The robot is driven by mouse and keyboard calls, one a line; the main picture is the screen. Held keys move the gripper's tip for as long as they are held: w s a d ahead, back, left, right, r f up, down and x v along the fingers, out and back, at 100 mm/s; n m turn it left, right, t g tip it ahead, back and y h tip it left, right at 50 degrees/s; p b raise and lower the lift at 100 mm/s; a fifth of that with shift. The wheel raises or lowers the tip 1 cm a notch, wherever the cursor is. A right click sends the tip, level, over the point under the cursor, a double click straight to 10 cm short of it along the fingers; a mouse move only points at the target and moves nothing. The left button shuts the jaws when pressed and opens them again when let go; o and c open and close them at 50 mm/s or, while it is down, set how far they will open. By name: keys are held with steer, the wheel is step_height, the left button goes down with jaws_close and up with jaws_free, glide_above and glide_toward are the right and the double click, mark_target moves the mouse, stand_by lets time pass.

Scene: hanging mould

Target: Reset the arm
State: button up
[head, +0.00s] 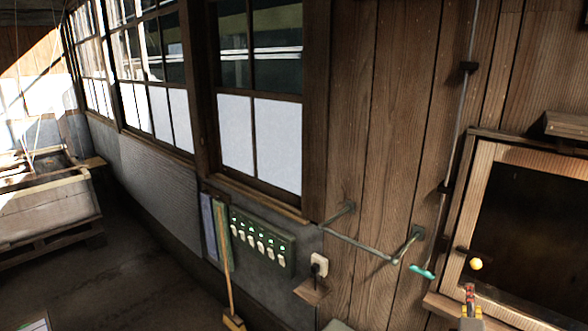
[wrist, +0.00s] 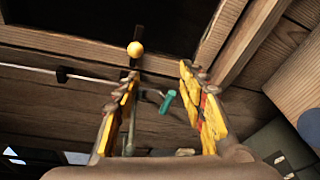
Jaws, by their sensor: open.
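My gripper (head: 470,298) is at the bottom right of the head view, in front of the lower edge of a wooden frame (head: 482,175) around a dark opening. In the wrist view my gripper (wrist: 159,74) has its two yellow-patched fingers spread, with nothing held between them. A yellow ball knob (head: 475,264) shows just above the gripper in the head view. In the wrist view the knob (wrist: 135,48) is on a dark lever at the frame's edge, beyond the left fingertip. Whether a finger touches anything cannot be told.
A rod with a teal grip (head: 422,271) runs down the plank wall, left of the frame. A green pipe rail (head: 360,246), a switch panel (head: 262,243) and a broom (head: 224,270) are further left. Floor (head: 130,280) between is clear.

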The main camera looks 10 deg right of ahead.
steer(key=s+a+f+m+g+y+b, duration=0.2)
steer(key=s+a+f+m+g+y, duration=0.45)
steer(key=a+f+m, duration=0.65)
steer(key=s+a+r+y+b, duration=0.1)
steer(key=s+a+y+b, duration=0.1)
steer(key=s+a+b, duration=0.4)
steer(key=s+a+m+y+b, duration=0.1)
steer(key=s+a+b, duration=0.4)
steer(key=a, duration=0.7)
steer(key=shift+s+a+r+g+y+b, duration=0.35)
steer(key=shift+s+a+r+g+b, duration=0.1)
steer(key=shift+b, duration=0.35)
steer(key=shift+c, duration=0.6)
